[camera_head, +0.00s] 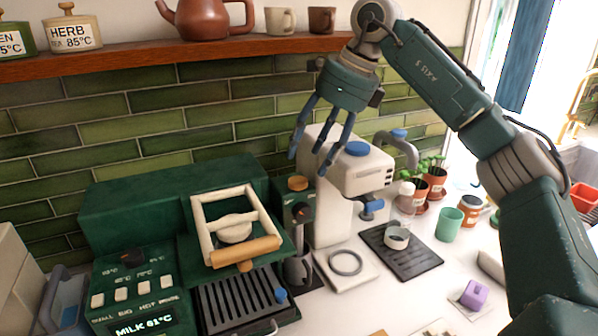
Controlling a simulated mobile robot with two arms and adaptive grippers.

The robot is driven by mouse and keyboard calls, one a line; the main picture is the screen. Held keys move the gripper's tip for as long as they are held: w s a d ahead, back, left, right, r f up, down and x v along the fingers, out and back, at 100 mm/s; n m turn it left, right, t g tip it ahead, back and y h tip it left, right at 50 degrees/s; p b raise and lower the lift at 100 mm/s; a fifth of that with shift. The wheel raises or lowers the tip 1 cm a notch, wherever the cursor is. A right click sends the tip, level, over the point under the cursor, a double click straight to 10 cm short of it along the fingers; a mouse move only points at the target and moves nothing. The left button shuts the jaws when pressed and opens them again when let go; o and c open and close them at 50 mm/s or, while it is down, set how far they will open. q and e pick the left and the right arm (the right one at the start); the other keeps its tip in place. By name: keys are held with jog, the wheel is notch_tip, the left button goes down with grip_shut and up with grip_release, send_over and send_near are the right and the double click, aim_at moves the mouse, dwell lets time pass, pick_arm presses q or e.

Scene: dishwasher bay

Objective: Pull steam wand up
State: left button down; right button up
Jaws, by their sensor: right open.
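The green machine (150,205) stands on the counter at lower left, with a wooden frame (237,230) on its front and a slotted drip tray (240,303) below. A small blue tip (281,296) shows at the right edge of the tray. It may belong to the steam wand, but I cannot make out the wand for sure. My right gripper (319,158) is open and empty, fingers pointing down. In the picture it hangs over the left top of the white machine (330,205); I cannot tell whether it touches. My left gripper is not in view.
A wooden shelf (190,58) with a teapot (207,18) and cups runs behind my right arm. A grey-green grinder-like unit (298,235) stands between the machines. A dark mat (400,250) with a small cup, a green cup (449,224) and potted plants (434,178) are at right.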

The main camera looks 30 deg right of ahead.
aim_at(298, 180)
jog(key=p+x, duration=0.1)
jog(key=x, duration=0.6)
jog(key=shift+r, duration=0.1)
grip_shut()
